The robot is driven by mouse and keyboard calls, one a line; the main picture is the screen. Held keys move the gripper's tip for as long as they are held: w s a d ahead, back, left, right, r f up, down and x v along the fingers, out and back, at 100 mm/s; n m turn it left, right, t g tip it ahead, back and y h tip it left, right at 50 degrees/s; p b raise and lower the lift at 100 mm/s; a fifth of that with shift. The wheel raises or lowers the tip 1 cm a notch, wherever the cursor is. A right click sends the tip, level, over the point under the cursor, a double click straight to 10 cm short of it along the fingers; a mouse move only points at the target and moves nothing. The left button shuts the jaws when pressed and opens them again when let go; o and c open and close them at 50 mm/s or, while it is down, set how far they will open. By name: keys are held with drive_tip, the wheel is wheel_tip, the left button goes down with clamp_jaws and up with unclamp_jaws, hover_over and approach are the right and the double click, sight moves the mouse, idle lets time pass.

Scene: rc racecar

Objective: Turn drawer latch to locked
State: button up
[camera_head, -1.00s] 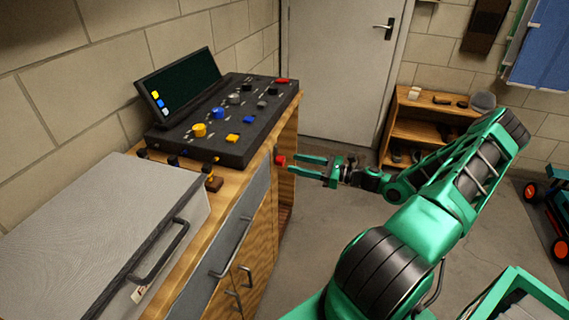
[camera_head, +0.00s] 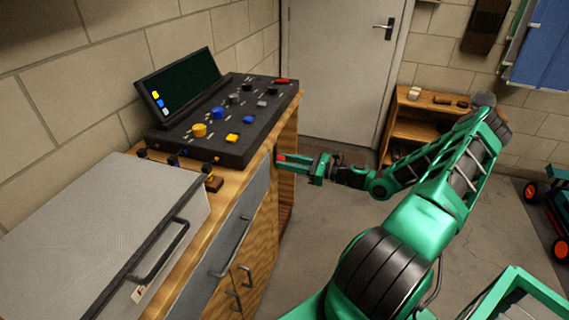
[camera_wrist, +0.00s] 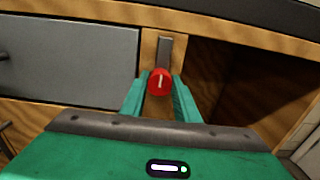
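The latch is a small red knob (camera_wrist: 159,82) with a pale, nearly upright mark, on the wooden post right of the grey drawer front (camera_wrist: 72,55). A short grey bar (camera_wrist: 164,51) stands above it. In the head view the knob (camera_head: 281,158) shows at the cabinet's near right edge. My gripper (camera_head: 286,162) has reached it from the right. In the wrist view my gripper (camera_wrist: 160,88) has one finger at each side of the knob, with no clear gap. The fingers look closed on it; the contact faces are hidden.
Above is a black control panel (camera_head: 205,150) with coloured knobs and a tilted screen. A grey lidded box (camera_head: 90,225) stands left on the worktop. An open dark compartment (camera_wrist: 225,75) is right of the latch.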

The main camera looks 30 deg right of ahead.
drive_tip(key=shift+n, duration=0.4)
drive_tip(key=shift+s+a+f+n, duration=0.1)
drive_tip(key=shift+n, duration=2.75)
drive_tip(key=shift+s+a+f+n, duration=0.1)
drive_tip(key=shift+f+n, duration=0.05)
drive_tip(key=shift+n, duration=2.65)
drive_tip(key=shift+a+f+n, duration=0.1)
drive_tip(key=shift+n, duration=2.75)
drive_tip(key=o, duration=0.9)
drive_tip(key=shift+o, duration=0.7)
drive_tip(key=shift+d, duration=0.1)
drive_tip(key=shift+r, duration=0.1)
